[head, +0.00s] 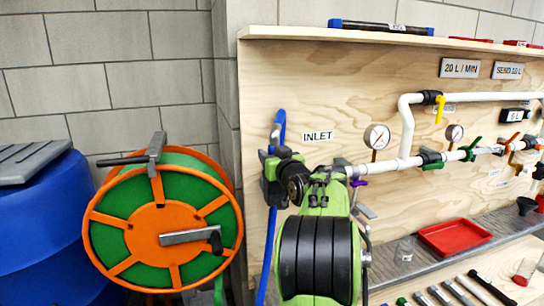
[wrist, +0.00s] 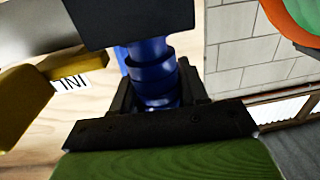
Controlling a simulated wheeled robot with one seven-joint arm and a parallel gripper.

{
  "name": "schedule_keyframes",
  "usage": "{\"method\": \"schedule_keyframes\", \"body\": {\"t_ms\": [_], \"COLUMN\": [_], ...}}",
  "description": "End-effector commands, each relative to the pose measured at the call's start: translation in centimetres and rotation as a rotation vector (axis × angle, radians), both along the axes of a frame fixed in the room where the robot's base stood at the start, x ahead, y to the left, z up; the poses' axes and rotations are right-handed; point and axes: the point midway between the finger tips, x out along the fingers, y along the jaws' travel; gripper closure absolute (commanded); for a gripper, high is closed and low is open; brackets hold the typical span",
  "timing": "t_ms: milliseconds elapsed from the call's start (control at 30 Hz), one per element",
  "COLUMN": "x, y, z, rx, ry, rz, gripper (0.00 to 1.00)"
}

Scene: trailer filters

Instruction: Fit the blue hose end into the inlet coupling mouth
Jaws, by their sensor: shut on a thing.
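The blue hose (head: 271,240) hangs in front of the plywood board, and its upper part (head: 279,125) shows above my gripper (head: 276,168) in the head view. In the wrist view my gripper (wrist: 158,105) is shut on the ribbed blue hose end (wrist: 154,72), with a black finger on each side. A black block (wrist: 130,22) sits directly against the far side of the blue ribs; I cannot tell whether the hose end is inside it. In the head view my arm hides most of the area below the INLET label (head: 317,136), and the coupling mouth is not clearly visible.
White pipework (head: 405,125) with gauges (head: 377,137) and coloured valves runs right of my arm. An orange and green hose reel (head: 162,220) and a blue barrel (head: 45,235) stand left. A shelf (head: 420,265) with tools and a red tray (head: 453,236) lies lower right.

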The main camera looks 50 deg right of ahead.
Motion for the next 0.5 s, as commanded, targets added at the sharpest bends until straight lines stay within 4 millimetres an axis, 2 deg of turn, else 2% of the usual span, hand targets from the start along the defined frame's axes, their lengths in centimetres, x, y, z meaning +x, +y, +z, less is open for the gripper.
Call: {"method": "schedule_keyframes", "body": {"t_ms": [133, 167, 333, 500], "x": [-0.01, -0.01, -0.01, -0.01], "y": [0.01, 0.0, 0.0, 0.0], "z": [-0.39, -0.39, -0.29, -0.31], "rx": [-0.001, -0.001, 0.0, 0.0], "ry": [-0.002, -0.002, -0.001, -0.001], "rz": [0.0, 0.0, 0.0, 0.0], "gripper": [0.92, 0.55, 0.29, 0.27]}}
